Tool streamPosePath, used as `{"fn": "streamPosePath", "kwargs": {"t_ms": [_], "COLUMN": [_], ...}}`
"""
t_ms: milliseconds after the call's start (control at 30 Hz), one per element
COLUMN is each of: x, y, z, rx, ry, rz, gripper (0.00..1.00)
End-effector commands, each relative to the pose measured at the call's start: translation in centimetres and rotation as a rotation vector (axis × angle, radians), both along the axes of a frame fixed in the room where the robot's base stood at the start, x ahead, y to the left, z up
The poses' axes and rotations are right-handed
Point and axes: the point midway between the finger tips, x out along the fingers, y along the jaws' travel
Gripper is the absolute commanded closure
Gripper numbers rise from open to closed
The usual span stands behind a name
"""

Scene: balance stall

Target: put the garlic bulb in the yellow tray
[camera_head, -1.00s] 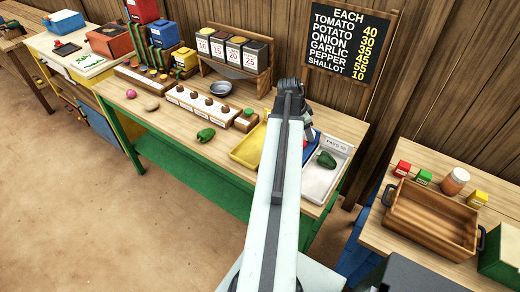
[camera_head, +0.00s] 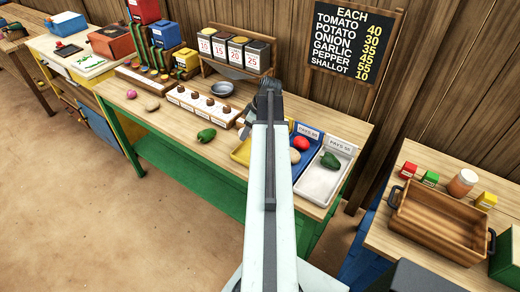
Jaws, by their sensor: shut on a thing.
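The yellow tray (camera_head: 240,152) lies on the green-sided stall table, partly covered by my arm. My gripper (camera_head: 250,112) is at the far end of my arm, above the back of the table behind the yellow tray. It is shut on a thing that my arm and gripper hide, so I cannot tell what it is. I cannot make out the garlic bulb anywhere in view. The blue tray (camera_head: 311,165), right of the yellow one, holds a red tomato (camera_head: 301,143) and a tan round thing (camera_head: 295,155).
A white tray (camera_head: 318,184) holds a green pepper (camera_head: 329,160). Another green pepper (camera_head: 206,135), a pink onion (camera_head: 131,94) and a beige oval vegetable (camera_head: 152,104) lie on the table. A grey bowl (camera_head: 222,89) and a weight rack (camera_head: 200,104) stand behind. A wooden crate (camera_head: 436,228) is at right.

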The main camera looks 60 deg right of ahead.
Motion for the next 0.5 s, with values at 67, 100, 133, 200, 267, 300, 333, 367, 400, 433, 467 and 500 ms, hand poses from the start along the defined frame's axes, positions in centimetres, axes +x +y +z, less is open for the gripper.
{"fn": "streamPosePath", "kwargs": {"t_ms": [67, 100, 133, 200, 267, 300, 333, 367, 400, 433, 467, 500], "x": [2.3, 2.9, 3.3, 3.9, 4.1, 4.1, 4.1, 4.1, 3.9, 3.7, 3.4, 2.9], "y": [0.6, 1.1, 1.5, 2.1, 2.4, 2.5, 2.6, 2.6, 2.4, 2.0, 1.6, 0.8], "z": [-0.5, -0.6, -0.6, -0.7, -0.7, -0.7, -0.7, -0.7, -0.7, -0.7, -0.8, -0.9], "rx": [0.002, 0.003, 0.004, 0.004, 0.003, 0.003, 0.002, 0.003, 0.002, 0.002, 0.002, 0.002], "ry": [-0.002, -0.004, -0.004, -0.006, -0.007, -0.006, -0.006, -0.006, -0.006, -0.006, -0.005, -0.005], "rz": [0.211, 0.302, 0.359, 0.455, 0.499, 0.514, 0.519, 0.52, 0.519, 0.517, 0.516, 0.514], "gripper": [0.95, 0.95, 0.95, 0.95, 0.95, 0.95, 0.95, 0.95, 0.95, 0.95, 0.95, 0.95]}}
